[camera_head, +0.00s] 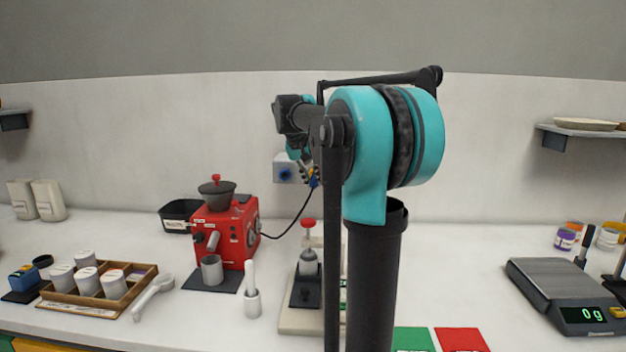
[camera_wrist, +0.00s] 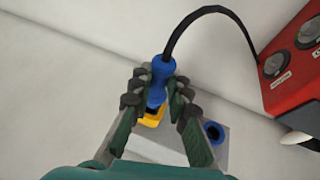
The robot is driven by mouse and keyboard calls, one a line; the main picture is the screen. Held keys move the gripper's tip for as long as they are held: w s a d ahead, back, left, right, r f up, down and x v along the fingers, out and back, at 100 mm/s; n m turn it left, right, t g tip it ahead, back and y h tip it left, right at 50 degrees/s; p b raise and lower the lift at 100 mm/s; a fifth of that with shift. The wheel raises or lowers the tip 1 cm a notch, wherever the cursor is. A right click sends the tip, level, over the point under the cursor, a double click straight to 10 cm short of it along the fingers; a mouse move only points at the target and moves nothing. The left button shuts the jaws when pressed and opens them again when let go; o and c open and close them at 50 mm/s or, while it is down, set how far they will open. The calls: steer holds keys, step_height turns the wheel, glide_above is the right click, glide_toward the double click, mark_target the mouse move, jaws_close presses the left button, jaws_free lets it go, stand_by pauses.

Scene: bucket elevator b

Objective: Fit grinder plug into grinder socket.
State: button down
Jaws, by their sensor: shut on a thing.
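The grinder plug (camera_wrist: 157,84) is blue, with a black cord leaving its upper end. My gripper (camera_wrist: 155,103) is shut on it, with a finger on each side; the head view also shows my gripper (camera_head: 311,175) at the wall, partly hidden by my arm. A pale grey socket box (camera_head: 284,160) sits on the wall. It carries a round blue socket (camera_wrist: 213,132), which is empty and lies to the right of the plug in the wrist view. A yellow part (camera_wrist: 152,117) shows at the plug's lower end; I cannot tell whether the plug touches it.
The red grinder (camera_head: 225,235) stands on the counter at left, joined to the plug by the black cord (camera_head: 290,228). A white-based stand (camera_head: 305,275) is below the socket box. A scale (camera_head: 565,290) is at right. The wall around the box is bare.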

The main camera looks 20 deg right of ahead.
steer(key=shift+s+a, duration=0.25)
steer(key=shift+s, duration=0.35)
steer(key=shift+s+a, duration=0.25)
steer(key=shift+s, duration=0.35)
steer(key=shift+s+a, duration=0.25)
steer(key=shift+s, duration=0.35)
steer(key=shift+s+a, duration=0.25)
steer(key=shift+s, duration=0.4)
steer(key=shift+s+a, duration=0.25)
steer(key=shift+s, duration=0.35)
steer(key=shift+w+a, duration=0.1)
